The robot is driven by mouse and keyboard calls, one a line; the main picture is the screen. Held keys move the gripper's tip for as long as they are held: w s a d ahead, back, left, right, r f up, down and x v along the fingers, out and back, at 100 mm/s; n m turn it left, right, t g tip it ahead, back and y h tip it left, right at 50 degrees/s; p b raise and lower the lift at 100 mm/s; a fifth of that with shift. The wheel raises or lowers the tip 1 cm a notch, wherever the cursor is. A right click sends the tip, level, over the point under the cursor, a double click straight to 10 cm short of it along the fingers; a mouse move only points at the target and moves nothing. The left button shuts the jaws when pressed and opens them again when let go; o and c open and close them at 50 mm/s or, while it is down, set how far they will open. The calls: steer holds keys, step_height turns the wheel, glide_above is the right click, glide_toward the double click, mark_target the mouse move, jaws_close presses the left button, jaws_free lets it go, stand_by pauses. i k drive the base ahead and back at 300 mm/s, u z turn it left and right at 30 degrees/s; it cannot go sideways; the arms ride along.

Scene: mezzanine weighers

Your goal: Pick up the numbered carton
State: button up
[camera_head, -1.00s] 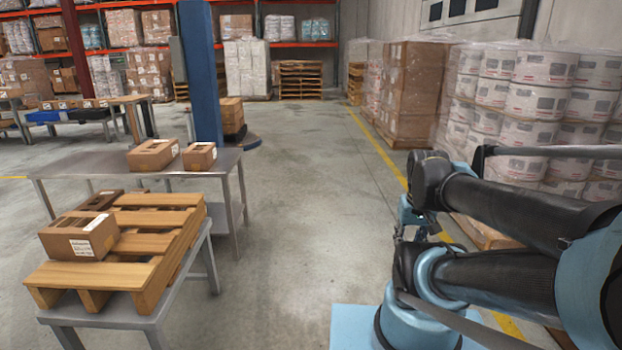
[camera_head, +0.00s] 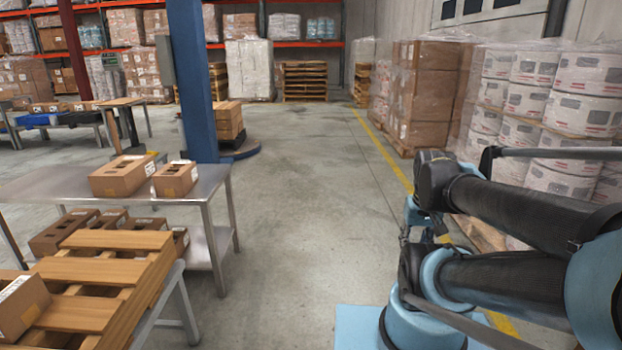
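Two brown cartons stand on the steel table at left, a larger carton (camera_head: 121,176) and a smaller carton (camera_head: 175,179). Another carton (camera_head: 22,306) sits on the wooden pallet at the lower left, cut by the picture's edge. More cartons (camera_head: 64,231) show low behind the pallet. White labels show on some cartons, but I cannot read a number on any. My arm is folded at the right, well away from the cartons. My gripper (camera_head: 411,232) seems to hang at the arm's far end, partly hidden; its fingers are not clear.
The steel table (camera_head: 208,186) has a lower shelf. The wooden pallet (camera_head: 152,241) rests on a low metal stand. A blue column (camera_head: 192,85) rises behind the table. Wrapped pallet loads (camera_head: 425,95) line the right. The concrete floor (camera_head: 300,200) between is clear.

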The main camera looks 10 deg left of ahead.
mark_target(122, 177)
steer(key=i, duration=3.65)
steer(key=u, duration=3.25)
